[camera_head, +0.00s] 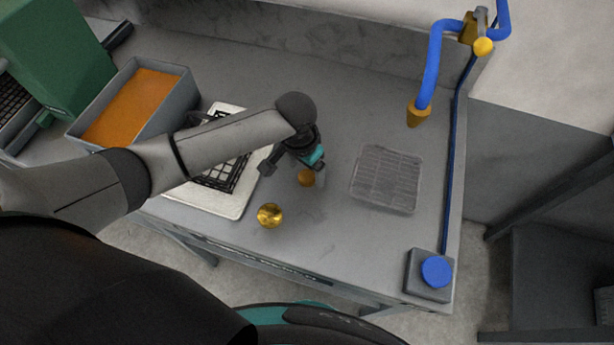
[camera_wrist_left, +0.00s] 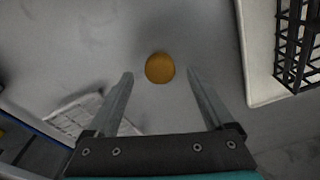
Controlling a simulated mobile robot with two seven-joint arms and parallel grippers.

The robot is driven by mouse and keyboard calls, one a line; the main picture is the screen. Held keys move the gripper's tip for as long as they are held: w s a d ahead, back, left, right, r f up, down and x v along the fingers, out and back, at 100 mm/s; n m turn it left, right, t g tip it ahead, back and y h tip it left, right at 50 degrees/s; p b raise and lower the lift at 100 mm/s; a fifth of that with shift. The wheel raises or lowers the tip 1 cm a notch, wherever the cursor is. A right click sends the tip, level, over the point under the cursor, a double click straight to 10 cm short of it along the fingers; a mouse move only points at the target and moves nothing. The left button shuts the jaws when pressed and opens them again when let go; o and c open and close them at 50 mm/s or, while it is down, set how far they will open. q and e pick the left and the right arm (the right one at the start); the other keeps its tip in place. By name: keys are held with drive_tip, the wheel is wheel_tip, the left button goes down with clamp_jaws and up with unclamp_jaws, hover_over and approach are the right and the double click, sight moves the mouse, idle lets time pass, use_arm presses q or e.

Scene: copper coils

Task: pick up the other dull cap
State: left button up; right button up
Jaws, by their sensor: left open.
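A dull brown-orange cap (camera_head: 306,177) sits on the grey bench top near the middle. A shiny gold cap (camera_head: 269,215) sits nearer the bench's front edge, to its left. My left gripper (camera_head: 294,172) is open and empty, pointing down by the dull cap. In the left wrist view the dull cap (camera_wrist_left: 160,67) shows in line with the gap between the fingertips of my left gripper (camera_wrist_left: 160,74). It touches neither finger in that view. I cannot tell the height left between the tips and the bench. My right gripper is not in view.
A white tray (camera_head: 236,210) with a black grid lies left, partly under my left arm. A clear ribbed tray (camera_head: 386,179) lies right. A grey bin (camera_head: 191,92) with orange contents stands back left. A blue button box (camera_head: 427,287) and blue hose (camera_head: 433,65) are right.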

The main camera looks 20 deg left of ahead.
use_arm(q)
drive_tip(key=shift+w+f, duration=0.1)
drive_tip(key=shift+f, duration=0.6)
drive_tip(key=shift+c, duration=0.3)
clamp_jaws()
